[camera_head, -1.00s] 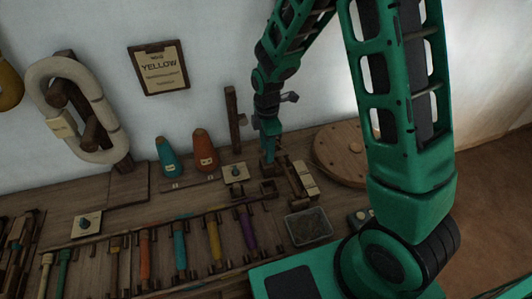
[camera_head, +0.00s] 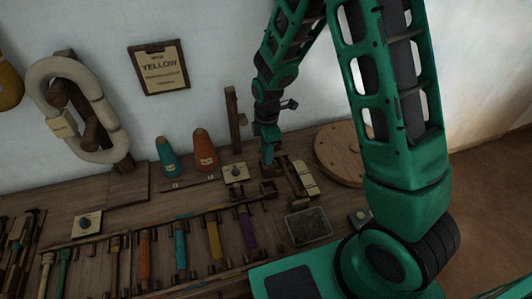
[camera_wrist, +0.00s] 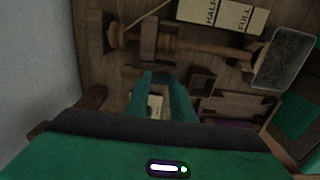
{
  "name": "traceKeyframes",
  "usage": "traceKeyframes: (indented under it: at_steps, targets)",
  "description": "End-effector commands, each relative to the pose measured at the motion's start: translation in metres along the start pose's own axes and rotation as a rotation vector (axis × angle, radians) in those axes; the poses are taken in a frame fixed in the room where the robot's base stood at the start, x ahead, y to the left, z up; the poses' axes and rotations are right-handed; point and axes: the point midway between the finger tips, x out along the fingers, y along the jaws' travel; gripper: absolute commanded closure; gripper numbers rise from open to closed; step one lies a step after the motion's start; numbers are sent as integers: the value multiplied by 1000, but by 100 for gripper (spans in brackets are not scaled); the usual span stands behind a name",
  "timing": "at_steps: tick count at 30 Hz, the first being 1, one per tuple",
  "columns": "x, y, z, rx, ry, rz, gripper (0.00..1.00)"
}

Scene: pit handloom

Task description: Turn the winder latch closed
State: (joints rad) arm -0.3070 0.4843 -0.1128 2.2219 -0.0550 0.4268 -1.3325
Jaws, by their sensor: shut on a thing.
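The wooden winder (camera_head: 297,180) stands on the bench right of my gripper, with its spindle also in the wrist view (camera_wrist: 195,45). My gripper (camera_head: 267,162) points down at the winder's left end. In the wrist view my gripper's two green fingers (camera_wrist: 163,80) are a little apart, closed on a small part that they mostly hide. It appears to be the winder latch; its exact angle cannot be made out.
A card marked HALF and FULL (camera_wrist: 228,14) lies beside the winder. A grey tray (camera_head: 308,226) is in front and a round wooden disc (camera_head: 338,150) behind right. Blue (camera_head: 167,157) and orange (camera_head: 204,150) cones stand left, near a wooden post (camera_head: 233,120). A rack holds coloured bobbins (camera_head: 180,250).

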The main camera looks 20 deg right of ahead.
Motion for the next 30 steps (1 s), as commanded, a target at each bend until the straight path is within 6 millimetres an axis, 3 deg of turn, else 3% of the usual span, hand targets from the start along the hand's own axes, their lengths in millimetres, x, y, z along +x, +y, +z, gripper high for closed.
traceKeyframes:
  at_steps: [11,30]
  targets:
    - [-1,2,0,175,1,5,100]
    - [-1,3,0,775,5,7,100]
